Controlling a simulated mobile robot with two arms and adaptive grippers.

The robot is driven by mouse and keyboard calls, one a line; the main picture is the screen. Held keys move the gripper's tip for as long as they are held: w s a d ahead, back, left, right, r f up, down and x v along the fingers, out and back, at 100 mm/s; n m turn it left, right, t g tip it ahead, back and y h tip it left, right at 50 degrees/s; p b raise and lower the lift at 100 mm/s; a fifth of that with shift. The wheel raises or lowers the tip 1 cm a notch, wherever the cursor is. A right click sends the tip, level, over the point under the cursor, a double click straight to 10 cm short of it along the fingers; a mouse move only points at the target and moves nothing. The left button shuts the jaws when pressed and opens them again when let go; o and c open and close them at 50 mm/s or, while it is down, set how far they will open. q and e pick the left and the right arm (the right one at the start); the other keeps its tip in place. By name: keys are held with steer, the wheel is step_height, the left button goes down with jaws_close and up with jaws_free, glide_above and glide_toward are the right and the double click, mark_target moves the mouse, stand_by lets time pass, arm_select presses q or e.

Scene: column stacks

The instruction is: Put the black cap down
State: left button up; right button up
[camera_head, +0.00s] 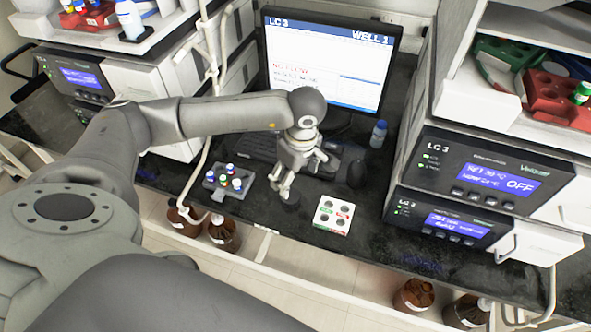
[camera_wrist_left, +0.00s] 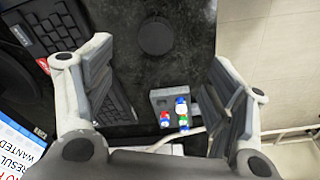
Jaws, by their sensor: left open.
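My left gripper (camera_head: 284,186) points down over the dark counter, with its fingers spread and nothing between them. It also shows open in the left wrist view (camera_wrist_left: 160,62). The black cap (camera_wrist_left: 156,37) is a round dark disc lying on the dark counter, beyond the fingertips in the wrist view and apart from both fingers. In the head view the cap (camera_head: 289,201) shows just below the fingertips. Whether a fingertip is close to touching it is hard to tell there. My right gripper is not in view.
A grey rack with coloured vials (camera_head: 230,181) stands left of the gripper, and a white tray with round wells (camera_head: 334,214) to its right. A keyboard (camera_head: 250,148), a mouse (camera_head: 357,174), a blue-capped bottle (camera_head: 378,134) and a monitor (camera_head: 330,62) stand behind. The counter's front edge is close.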

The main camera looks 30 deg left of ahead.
arm_select(q)
glide_above(291, 196)
steer(key=s, duration=0.1)
step_height(291, 196, down, 5)
steer(key=shift+s+d+p, duration=0.1)
steer(key=shift+d+p, duration=0.05)
steer(key=shift+p, duration=0.2)
steer(key=shift+f, duration=0.25)
steer(key=shift+d+f, duration=0.1)
steer(key=shift+f, duration=0.1)
steer(key=f+p, duration=0.1)
steer(key=f, duration=0.1)
steer(key=w+f, duration=0.1)
steer(key=shift+f+p, duration=0.4)
steer(key=shift+a+f, duration=0.2)
steer(key=shift+f, duration=0.45)
steer(key=shift+c, duration=0.5)
steer(key=c, duration=0.8)
steer(key=shift+c, duration=0.3)
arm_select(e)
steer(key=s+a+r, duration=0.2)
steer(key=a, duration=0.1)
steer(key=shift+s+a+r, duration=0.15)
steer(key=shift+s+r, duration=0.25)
arm_select(q)
steer(key=shift+r, duration=0.1)
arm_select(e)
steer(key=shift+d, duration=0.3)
